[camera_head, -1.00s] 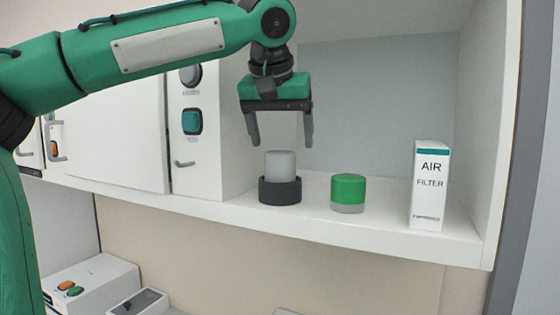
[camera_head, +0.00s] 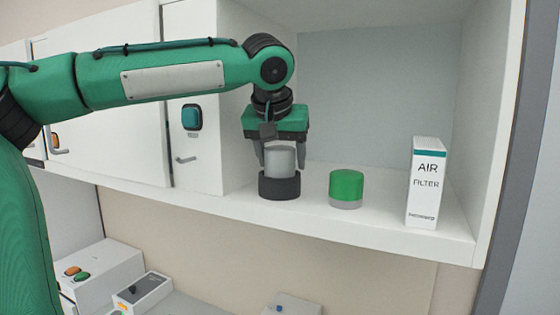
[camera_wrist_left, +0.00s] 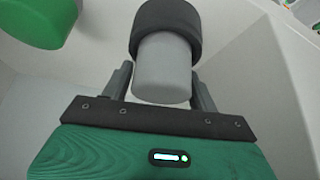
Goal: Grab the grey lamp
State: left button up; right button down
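The grey lamp (camera_head: 280,161) is a light grey cylinder standing upright in a dark ring-shaped base (camera_head: 279,186) on the shelf. My left gripper (camera_head: 281,160) points down over it, with one finger on each side of the grey part. In the left wrist view the grey lamp (camera_wrist_left: 162,68) lies between the two fingers of the left gripper (camera_wrist_left: 161,88), with the dark base (camera_wrist_left: 166,28) beyond it. The fingers are apart, and gaps to the lamp seem to show. My right gripper is in neither view.
A green-topped cylinder (camera_head: 346,187) with a grey bottom stands just right of the lamp. An air filter box (camera_head: 427,183) stands farther right on the white shelf (camera_head: 340,228). The cabinet's side wall is close on the left. Boxes with buttons (camera_head: 100,272) sit below.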

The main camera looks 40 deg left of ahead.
pick_arm(q)
jog(key=shift+a, duration=0.1)
jog(key=c, duration=0.6)
jog(key=shift+o, duration=0.2)
jog(key=shift+w, duration=0.1)
